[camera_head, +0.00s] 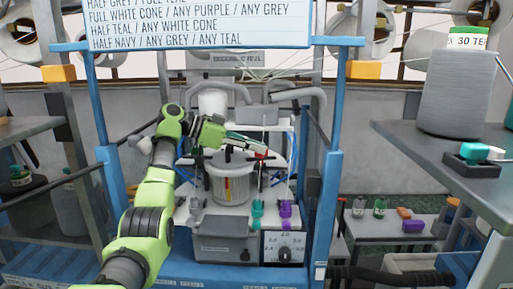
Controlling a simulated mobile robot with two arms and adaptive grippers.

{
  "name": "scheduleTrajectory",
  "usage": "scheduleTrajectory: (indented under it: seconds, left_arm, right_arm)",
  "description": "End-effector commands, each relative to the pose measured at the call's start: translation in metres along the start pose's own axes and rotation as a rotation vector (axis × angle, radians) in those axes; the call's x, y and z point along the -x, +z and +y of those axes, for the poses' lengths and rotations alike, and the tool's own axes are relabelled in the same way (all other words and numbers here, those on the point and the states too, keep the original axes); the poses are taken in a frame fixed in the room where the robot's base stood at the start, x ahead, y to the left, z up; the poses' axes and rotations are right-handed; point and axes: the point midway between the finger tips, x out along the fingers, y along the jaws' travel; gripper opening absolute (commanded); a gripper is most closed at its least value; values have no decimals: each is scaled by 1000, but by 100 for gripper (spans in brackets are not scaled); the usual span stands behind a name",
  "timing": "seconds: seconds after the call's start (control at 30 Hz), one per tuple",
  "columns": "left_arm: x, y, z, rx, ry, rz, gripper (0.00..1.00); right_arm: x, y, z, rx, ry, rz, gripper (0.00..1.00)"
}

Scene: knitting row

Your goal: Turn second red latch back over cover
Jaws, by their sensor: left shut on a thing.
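A grey round housing (228,188) with a lid-like cover (230,163) stands in the middle of the machine in the head view. My left arm, bright green, reaches in from the left over the machine. My left gripper (255,148) is at the upper right of the cover and is shut on a small red part (262,155), which looks like the red latch. The gripper hides most of it, and I cannot tell how far it is turned. My right gripper is not in view.
Blue uprights (329,205) flank the machine, with a sign (200,22) across the top. A teal part (257,213) and a purple part (286,213) stand before the housing. A dial (284,248) is below. A grey table (450,165) with a large grey cone is at right.

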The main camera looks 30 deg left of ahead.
Motion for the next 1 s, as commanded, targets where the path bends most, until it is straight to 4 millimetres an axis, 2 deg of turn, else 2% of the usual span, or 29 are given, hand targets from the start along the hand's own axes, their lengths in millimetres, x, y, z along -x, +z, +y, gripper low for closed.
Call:
scheduleTrajectory:
  seconds: [0.27,0.3,0.37,0.73,0.87,1.0]
  left_arm:
    - [0,0,0,0,-1,-1,0]
    - [0,0,0,0,-1,-1,13]
    - [0,0,0,0,-1,-1,24]
    - [3,0,0,1,-1,-1,24]
    - [19,0,-1,1,-3,-1,24]
    - [44,0,-1,1,-4,-1,24]
  right_arm:
    - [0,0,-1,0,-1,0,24]
    - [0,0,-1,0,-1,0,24]
    - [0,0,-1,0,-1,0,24]
    - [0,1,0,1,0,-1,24]
    - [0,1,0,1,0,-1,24]
    - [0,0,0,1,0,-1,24]
